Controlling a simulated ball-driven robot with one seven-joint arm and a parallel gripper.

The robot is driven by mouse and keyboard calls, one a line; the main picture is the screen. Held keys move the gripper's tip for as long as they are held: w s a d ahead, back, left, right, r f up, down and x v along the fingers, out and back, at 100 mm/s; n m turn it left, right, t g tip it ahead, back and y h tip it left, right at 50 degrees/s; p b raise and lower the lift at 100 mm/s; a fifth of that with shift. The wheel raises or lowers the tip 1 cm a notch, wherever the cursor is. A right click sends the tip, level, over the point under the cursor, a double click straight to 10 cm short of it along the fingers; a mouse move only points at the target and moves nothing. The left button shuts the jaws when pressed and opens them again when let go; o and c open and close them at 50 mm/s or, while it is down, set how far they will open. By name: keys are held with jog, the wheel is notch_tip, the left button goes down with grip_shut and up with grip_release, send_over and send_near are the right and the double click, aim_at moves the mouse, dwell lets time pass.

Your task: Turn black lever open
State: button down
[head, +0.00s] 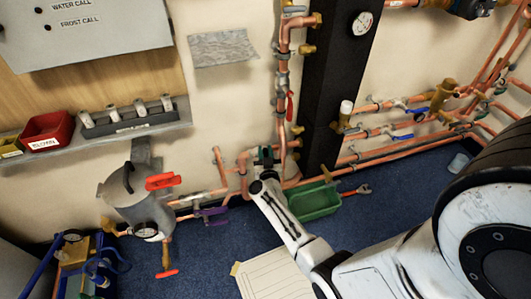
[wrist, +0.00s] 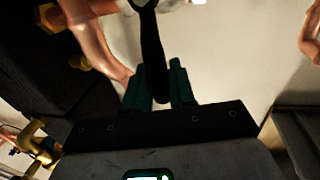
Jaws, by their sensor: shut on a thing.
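The black lever (wrist: 151,48) shows in the wrist view as a dark handle running down from a pale metal valve at the top edge. Its lower end lies between the two dark green fingers of my gripper (wrist: 164,82), which is shut on it. In the head view my gripper (head: 265,155) is at the copper pipes low on the wall, left of the black column. There I cannot make out the black lever apart from my gripper, and its angle to the pipe is hard to tell.
A red lever (head: 290,106) is on the vertical pipe just above my gripper. A green bin (head: 314,203) stands on the floor below. A grey tank (head: 138,197) with red handles and a purple lever (head: 211,213) are to the left. A blue lever (head: 403,137) is to the right.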

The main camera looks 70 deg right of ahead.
jog(key=shift+w, duration=0.1)
jog(key=w+a+f+n+t+b, duration=0.4)
jog(key=f+n+b, duration=0.3)
jog(key=n, duration=1.3)
jog(key=shift+w+a+f+y, duration=0.3)
jog(key=shift+w+a+f, duration=0.1)
jog(key=shift+w, duration=0.25)
jog(key=shift+n, duration=0.3)
jog(key=c, duration=1.1)
grip_release()
jog(key=shift+r, duration=0.1)
jog(key=p+v, duration=0.2)
jog(key=v, duration=0.3)
jog(key=p+v, duration=0.1)
jog(key=v, duration=0.4)
jog(key=shift+s+a+f+p, duration=0.25)
jog(key=shift+f+p, duration=0.05)
jog(key=shift+p, duration=0.05)
